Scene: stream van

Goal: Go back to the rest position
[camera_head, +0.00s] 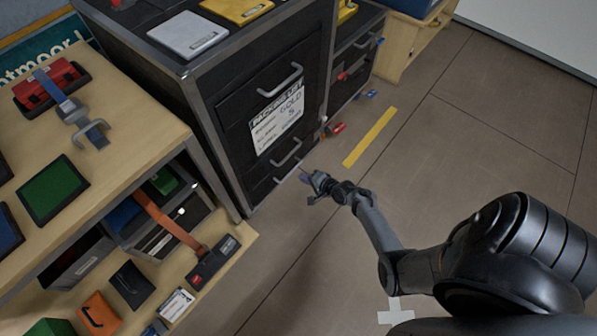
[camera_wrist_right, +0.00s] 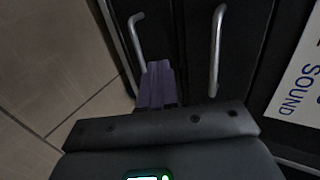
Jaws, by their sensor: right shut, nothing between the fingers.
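My right gripper (camera_head: 304,176) is at the front of a black drawer cabinet (camera_head: 228,112), low down near the lower drawer handles. In the right wrist view its purple fingers (camera_wrist_right: 157,84) are together with nothing between them. There the fingertips overlap the lower end of one metal handle (camera_wrist_right: 138,45); I cannot tell whether they touch it. A second metal handle (camera_wrist_right: 216,52) is to the right. My right arm reaches in from the lower right of the head view. My left gripper is not in view.
A wooden shelf unit (camera_head: 130,135) with cases and pouches stands at left. A white label (camera_head: 277,117) is on the cabinet front. Small red and blue items (camera_head: 338,128) lie near a yellow floor strip (camera_head: 370,137). The brown floor (camera_head: 480,130) at right is mostly clear.

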